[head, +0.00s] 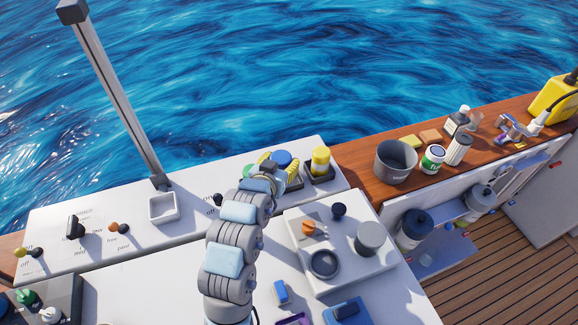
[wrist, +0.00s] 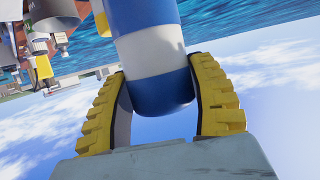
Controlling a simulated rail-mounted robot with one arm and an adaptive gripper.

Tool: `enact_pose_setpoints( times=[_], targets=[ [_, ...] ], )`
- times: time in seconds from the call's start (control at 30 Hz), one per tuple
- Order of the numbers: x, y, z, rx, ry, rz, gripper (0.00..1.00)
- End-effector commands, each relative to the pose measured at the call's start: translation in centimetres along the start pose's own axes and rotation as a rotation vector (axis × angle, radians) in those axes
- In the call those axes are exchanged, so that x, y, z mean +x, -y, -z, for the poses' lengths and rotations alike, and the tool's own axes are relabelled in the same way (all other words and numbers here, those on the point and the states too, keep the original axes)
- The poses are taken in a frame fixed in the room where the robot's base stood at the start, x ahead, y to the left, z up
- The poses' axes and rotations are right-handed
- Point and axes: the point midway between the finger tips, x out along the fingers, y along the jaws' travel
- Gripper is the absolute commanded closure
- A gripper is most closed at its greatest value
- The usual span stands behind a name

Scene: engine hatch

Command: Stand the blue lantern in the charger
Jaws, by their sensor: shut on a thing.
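The blue lantern is a cylinder with a white band and blue ends. In the wrist view, the lantern (wrist: 155,50) stands between the yellow fingers of my gripper (wrist: 158,72), which is shut on it. In the head view, its blue top (head: 282,159) shows between the fingers of my gripper (head: 277,164), at the back edge of the white console. A dark cradle (head: 296,185), likely part of the charger, shows beside and below the fingers. My arm and fingers hide the lantern's lower part, so I cannot tell whether it touches the cradle.
A yellow lantern (head: 320,158) stands in a black cradle (head: 319,176) just right of my gripper. A grey cup (head: 396,161) and several bottles stand on the wooden ledge further right. A raised white panel (head: 340,250) with knobs lies in front. An empty square tray (head: 163,207) sits left.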

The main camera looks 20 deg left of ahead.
Motion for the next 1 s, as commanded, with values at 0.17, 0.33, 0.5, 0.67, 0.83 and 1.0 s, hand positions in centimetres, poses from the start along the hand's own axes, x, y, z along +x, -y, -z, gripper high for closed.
enact_pose_setpoints(
  times=[0.17, 0.33, 0.5, 0.67, 0.83, 1.0],
  targets=[
    [2.9, 0.2, 0.1, -0.001, -0.002, -0.001, 0.82],
    [5.5, 0.4, -1.3, -0.002, 0.000, -0.001, 0.82],
    [7.8, 0.6, -2.4, -0.001, -0.002, 0.000, 0.82],
    [9.2, 0.7, -3.1, -0.001, -0.001, 0.000, 0.82],
    [9.6, 0.8, -3.3, 0.000, -0.005, 0.001, 0.82],
    [10.5, 0.8, -4.7, -0.001, 0.000, 0.000, 0.82]
  ],
)
